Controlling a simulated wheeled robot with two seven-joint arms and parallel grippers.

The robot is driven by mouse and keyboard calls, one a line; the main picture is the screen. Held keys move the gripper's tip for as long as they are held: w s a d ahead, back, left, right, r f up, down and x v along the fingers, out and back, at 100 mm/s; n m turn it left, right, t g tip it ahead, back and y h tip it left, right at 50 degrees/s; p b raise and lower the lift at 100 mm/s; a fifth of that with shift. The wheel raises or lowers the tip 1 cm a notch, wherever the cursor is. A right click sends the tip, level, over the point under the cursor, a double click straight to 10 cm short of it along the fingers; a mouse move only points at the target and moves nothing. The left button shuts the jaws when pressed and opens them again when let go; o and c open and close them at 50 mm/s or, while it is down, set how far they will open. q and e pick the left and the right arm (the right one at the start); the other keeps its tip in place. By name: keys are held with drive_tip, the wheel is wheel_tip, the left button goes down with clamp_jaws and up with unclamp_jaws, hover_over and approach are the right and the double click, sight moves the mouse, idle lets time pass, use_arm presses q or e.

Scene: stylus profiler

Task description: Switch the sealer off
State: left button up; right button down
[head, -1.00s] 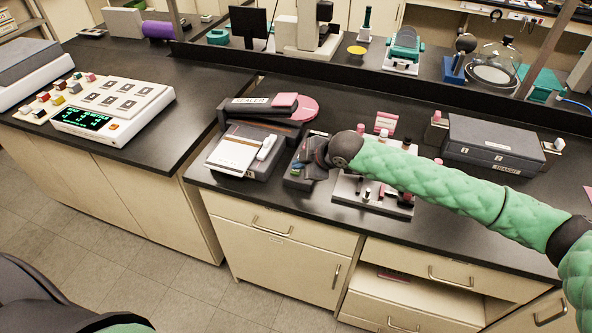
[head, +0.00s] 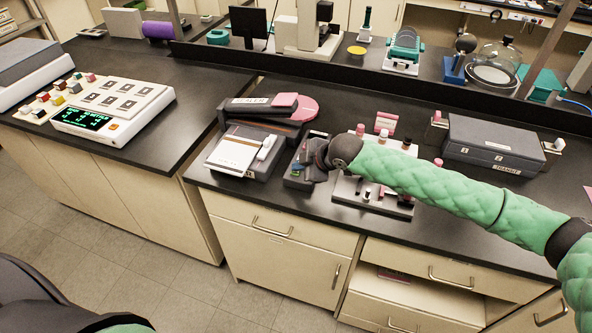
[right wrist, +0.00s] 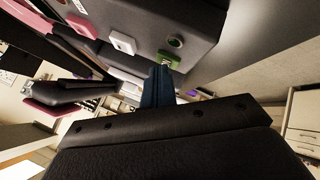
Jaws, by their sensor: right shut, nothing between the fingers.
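The sealer (head: 262,104) stands on the dark bench, its raised, labelled part behind a low body with a pale plate (head: 238,150). A dark control box (head: 296,181) sits at its right. In the right wrist view the box's dark face (right wrist: 190,18) carries a white control (right wrist: 122,43), a green control (right wrist: 168,59) and a small round fitting (right wrist: 175,40). My right gripper (head: 299,167) is shut and empty at the box. Its blue fingers (right wrist: 158,85) appear close to the green control; I cannot tell whether they touch it. My left gripper is out of view.
Right of the box is a rack (head: 372,196) with small pink, white and dark pieces, partly under my right arm. A grey case (head: 490,145) stands farther right. A panel with a green display (head: 112,108) is on the left bench.

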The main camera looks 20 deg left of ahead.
sight(299, 173)
drive_tip(key=shift+r+p, duration=0.55)
drive_tip(key=shift+r, duration=0.3)
drive_tip(key=shift+r+p, duration=1.65)
drive_tip(key=shift+r, duration=0.85)
drive_tip(key=shift+s, duration=0.1)
